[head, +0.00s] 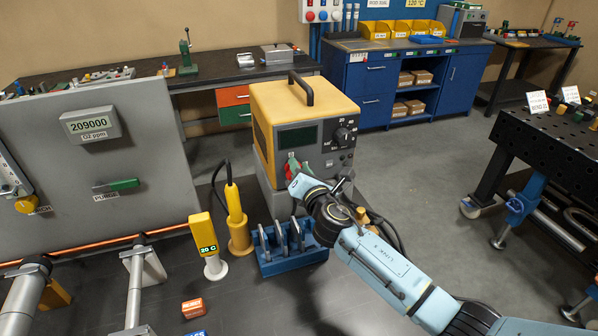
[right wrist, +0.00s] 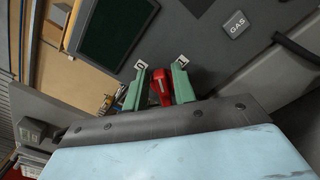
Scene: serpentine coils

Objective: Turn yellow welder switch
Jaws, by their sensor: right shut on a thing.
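The yellow welder (head: 290,105), a box with a black top handle, stands on a grey base in the middle of the head view. Its dark front panel has a screen (head: 298,137) and a round knob (head: 343,136). A red switch (right wrist: 157,79) sits low on the panel, between two small white marks in the right wrist view. My right gripper (head: 292,166), with green fingers, is at the panel's lower left. It is shut on the red switch, one finger on each side (right wrist: 159,92). The gripper hides most of the switch in the head view. My left gripper is not in view.
A grey panel with a purge lever (head: 117,186) and copper pipe stands at left. A yellow torch (head: 237,218), a yellow meter (head: 205,235) and a blue rack (head: 292,262) are on the floor before the welder. A black welding table (head: 555,140) stands right. Floor between is open.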

